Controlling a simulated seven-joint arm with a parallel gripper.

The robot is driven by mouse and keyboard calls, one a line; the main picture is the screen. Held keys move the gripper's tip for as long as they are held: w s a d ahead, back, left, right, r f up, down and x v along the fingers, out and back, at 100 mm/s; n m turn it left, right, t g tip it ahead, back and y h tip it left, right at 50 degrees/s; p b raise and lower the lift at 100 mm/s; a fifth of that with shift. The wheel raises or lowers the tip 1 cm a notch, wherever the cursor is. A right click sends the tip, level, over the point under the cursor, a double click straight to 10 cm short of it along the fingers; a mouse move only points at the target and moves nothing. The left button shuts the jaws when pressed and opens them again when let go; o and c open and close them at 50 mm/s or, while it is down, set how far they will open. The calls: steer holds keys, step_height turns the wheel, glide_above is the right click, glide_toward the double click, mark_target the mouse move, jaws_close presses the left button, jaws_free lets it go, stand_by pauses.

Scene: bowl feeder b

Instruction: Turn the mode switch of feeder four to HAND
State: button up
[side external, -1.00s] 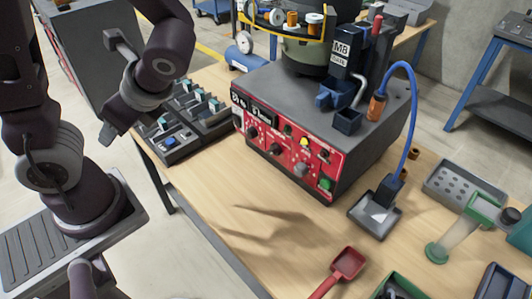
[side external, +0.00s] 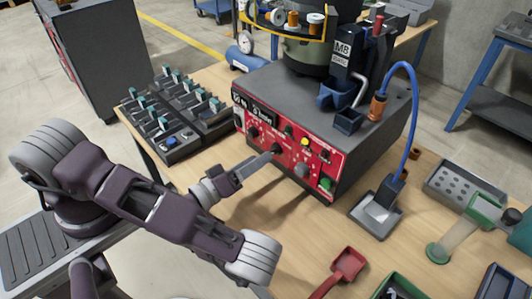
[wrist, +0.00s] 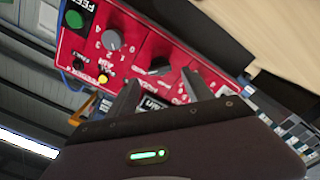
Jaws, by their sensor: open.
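The red control panel (side external: 285,160) is on the front of the grey feeder box; it also fills the upper left of the wrist view (wrist: 135,45). A black rotary knob (wrist: 158,66) lies just beyond and between my two fingertips in the wrist view. In the side view, my gripper (side external: 266,157) reaches the panel beside the middle black knob (side external: 276,148). My gripper (wrist: 160,80) is open; I cannot tell whether a finger touches the knob. The lettering around this knob is too small to read, so its setting is unclear.
A grey knob (wrist: 112,40) and green button (wrist: 75,18) sit close by on the panel. Another black knob (side external: 253,132) is to the left. A switch bank (side external: 175,115) stands left of the feeder. A red scoop (side external: 347,264) lies on the table in front.

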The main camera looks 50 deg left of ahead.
mark_target(274, 151)
steer(key=w, duration=0.4)
steer(key=shift+w, duration=0.1)
jaws_close()
steer(key=shift+n, duration=0.3)
steer(key=n, duration=1.7)
steer(key=shift+f, duration=0.35)
steer(key=shift+n, duration=0.3)
